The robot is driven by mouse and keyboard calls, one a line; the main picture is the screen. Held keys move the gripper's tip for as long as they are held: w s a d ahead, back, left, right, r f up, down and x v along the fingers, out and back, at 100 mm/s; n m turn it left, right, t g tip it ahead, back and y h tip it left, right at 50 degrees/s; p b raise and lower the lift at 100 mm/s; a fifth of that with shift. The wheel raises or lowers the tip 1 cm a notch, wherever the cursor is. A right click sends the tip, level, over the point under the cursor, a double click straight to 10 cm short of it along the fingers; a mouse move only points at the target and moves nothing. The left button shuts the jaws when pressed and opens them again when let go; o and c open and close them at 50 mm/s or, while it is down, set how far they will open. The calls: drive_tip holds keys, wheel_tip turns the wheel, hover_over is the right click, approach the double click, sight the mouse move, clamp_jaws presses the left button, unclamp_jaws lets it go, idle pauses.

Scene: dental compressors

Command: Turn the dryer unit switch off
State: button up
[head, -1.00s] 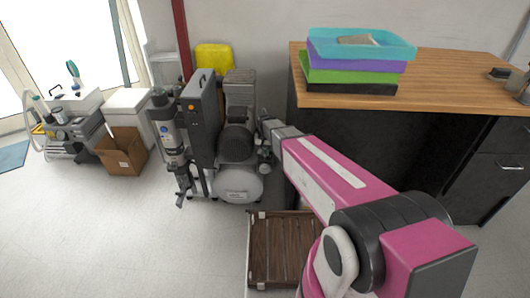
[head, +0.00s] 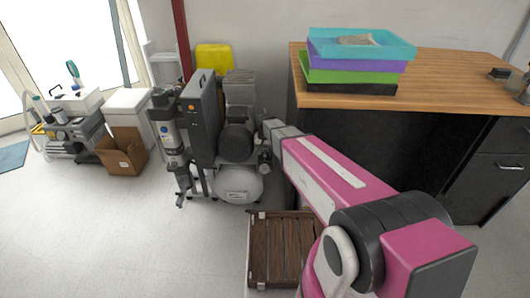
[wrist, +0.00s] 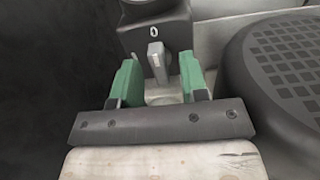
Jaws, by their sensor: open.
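The compressor set with the tall dark grey dryer unit (head: 203,120) stands on the floor left of the counter in the head view. In the wrist view a small grey switch lever (wrist: 157,58) stands out below a black housing (wrist: 155,12) marked with a white "0". My gripper (wrist: 158,72) has green fingers and is open, with one finger on each side of the lever. Gaps show between the lever and both fingers. In the head view my arm reaches to the right side of the compressor, and the fingers cannot be made out there.
A black round cover with a grid pattern (wrist: 282,70) is close on the right in the wrist view. The wooden-topped counter (head: 455,75) stands right of the compressor. A brown slatted crate (head: 275,250) is on the floor in front. Open floor lies at left.

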sight(265, 152)
wheel_tip(265, 152, up, 11)
drive_tip(key=shift+f, duration=0.15)
idle(0.4)
